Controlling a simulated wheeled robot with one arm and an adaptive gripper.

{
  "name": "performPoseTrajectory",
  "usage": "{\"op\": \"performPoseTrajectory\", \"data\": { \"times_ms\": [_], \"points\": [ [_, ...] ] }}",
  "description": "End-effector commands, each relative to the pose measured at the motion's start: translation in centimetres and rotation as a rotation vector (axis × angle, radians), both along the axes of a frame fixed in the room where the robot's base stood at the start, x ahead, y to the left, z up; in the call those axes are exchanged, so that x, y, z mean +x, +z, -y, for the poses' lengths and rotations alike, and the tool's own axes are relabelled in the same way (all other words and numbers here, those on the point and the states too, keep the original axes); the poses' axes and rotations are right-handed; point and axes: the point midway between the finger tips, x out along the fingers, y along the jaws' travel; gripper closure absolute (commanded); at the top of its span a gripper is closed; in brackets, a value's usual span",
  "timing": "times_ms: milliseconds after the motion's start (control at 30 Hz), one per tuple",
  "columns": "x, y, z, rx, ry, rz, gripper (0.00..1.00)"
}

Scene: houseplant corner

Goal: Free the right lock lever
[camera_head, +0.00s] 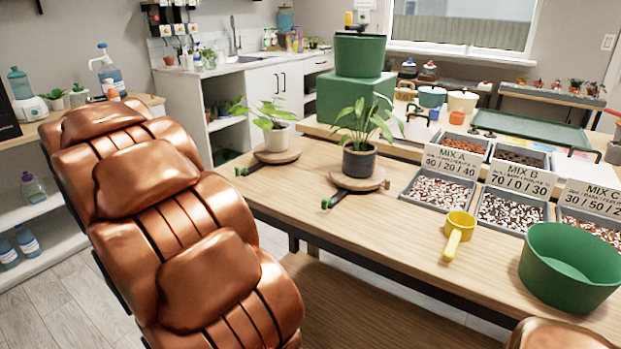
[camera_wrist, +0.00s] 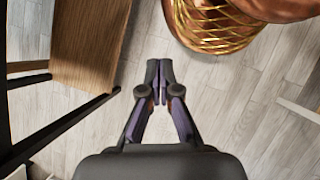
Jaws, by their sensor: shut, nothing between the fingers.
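The right lock lever (camera_head: 335,200) is a dark bar with a green tip. It sticks out toward the front left from under a round wooden turntable (camera_head: 372,184), which holds a leafy plant in a dark pot (camera_head: 359,162). My gripper (camera_wrist: 159,68) is shut and empty in the wrist view, above the floor. It does not show in the head view, and neither lever shows in the wrist view.
The wooden table (camera_head: 300,195) has clear room at its front left. A yellow scoop (camera_head: 459,235), a green pot (camera_head: 570,268) and grey mix trays (camera_head: 440,190) occupy its right side. A wooden bench (camera_head: 365,310) stands below the table front.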

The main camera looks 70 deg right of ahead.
Motion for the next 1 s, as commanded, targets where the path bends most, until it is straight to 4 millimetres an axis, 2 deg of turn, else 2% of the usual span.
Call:
{"op": "performPoseTrajectory", "data": {
  "times_ms": [33, 300, 500, 700, 900, 1000],
  "points": [
    [0.8, 1.9, 1.8, -0.006, -0.001, -0.012, 1.00],
    [2.8, 6.6, 10.5, -0.016, 0.011, -0.108, 1.00],
    [3.1, 9.5, 17.0, -0.009, 0.010, -0.178, 1.00],
    [2.3, 11.7, 22.9, 0.014, -0.002, -0.242, 1.00],
    [1.1, 12.8, 26.8, 0.040, -0.015, -0.287, 1.00],
    [0.8, 13.0, 27.7, 0.047, -0.016, -0.296, 1.00]
  ]
}}
